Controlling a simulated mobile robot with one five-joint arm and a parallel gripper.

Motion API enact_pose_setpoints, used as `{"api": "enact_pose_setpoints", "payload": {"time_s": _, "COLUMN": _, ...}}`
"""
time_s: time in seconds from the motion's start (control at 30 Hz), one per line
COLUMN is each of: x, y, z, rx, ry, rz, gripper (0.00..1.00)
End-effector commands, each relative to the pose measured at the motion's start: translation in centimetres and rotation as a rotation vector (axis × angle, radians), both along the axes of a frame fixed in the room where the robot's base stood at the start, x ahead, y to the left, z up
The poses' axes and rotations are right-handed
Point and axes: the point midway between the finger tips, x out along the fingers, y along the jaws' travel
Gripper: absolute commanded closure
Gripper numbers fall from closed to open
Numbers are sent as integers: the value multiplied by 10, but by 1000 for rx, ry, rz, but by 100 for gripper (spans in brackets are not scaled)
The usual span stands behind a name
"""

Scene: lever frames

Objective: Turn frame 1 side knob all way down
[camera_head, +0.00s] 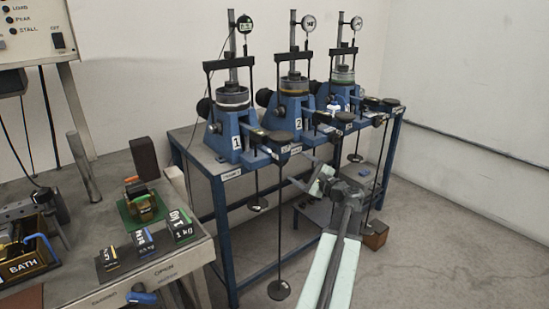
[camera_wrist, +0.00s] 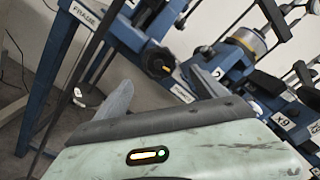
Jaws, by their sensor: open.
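Frame 1 (camera_head: 237,143) is the leftmost of three blue lever frames on a blue bench in the head view. Its black round side knob (camera_head: 203,107) sticks out on its left side. My gripper (camera_head: 310,182) is open and empty, in front of the bench and to the right of frame 1, apart from the knob. In the wrist view, a grey finger (camera_wrist: 118,100) shows past my pale housing. A black round knob (camera_wrist: 158,62) with an orange mark stands beyond it, left of the label 2; I cannot tell which frame it belongs to.
Frame 2 (camera_head: 297,123) and the third frame (camera_head: 343,90) stand to the right, their levers jutting forward. Hanging rods with discs (camera_head: 279,290) drop in front of the bench. A left table holds weights (camera_head: 182,226) and a bath tray (camera_head: 28,262). The floor at right is clear.

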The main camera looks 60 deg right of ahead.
Motion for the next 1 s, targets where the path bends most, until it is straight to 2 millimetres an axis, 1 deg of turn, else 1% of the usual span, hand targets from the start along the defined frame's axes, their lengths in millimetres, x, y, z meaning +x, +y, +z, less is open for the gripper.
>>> {"api": "enact_pose_setpoints", "payload": {"time_s": 0.17, "x": 16, "y": -4, "z": 0, "rx": 0, "ry": 0, "rz": 5, "gripper": 18}}
{"api": "enact_pose_setpoints", "payload": {"time_s": 0.73, "x": 100, "y": -30, "z": 0, "rx": 0, "ry": 0, "rz": 10, "gripper": 18}}
{"api": "enact_pose_setpoints", "payload": {"time_s": 0.77, "x": 97, "y": -28, "z": 0, "rx": 0, "ry": 0, "rz": 7, "gripper": 27}}
{"api": "enact_pose_setpoints", "payload": {"time_s": 0.8, "x": 96, "y": -28, "z": 0, "rx": 0, "ry": 0, "rz": 7, "gripper": 38}}
{"api": "enact_pose_setpoints", "payload": {"time_s": 0.87, "x": 96, "y": -28, "z": 0, "rx": 0, "ry": 0, "rz": 8, "gripper": 54}}
{"api": "enact_pose_setpoints", "payload": {"time_s": 0.9, "x": 96, "y": -27, "z": 0, "rx": 0, "ry": 0, "rz": 8, "gripper": 65}}
{"api": "enact_pose_setpoints", "payload": {"time_s": 0.97, "x": 96, "y": -27, "z": 0, "rx": -1, "ry": 2, "rz": 8, "gripper": 82}}
{"api": "enact_pose_setpoints", "payload": {"time_s": 1.0, "x": 96, "y": -27, "z": 0, "rx": -1, "ry": 2, "rz": 8, "gripper": 93}}
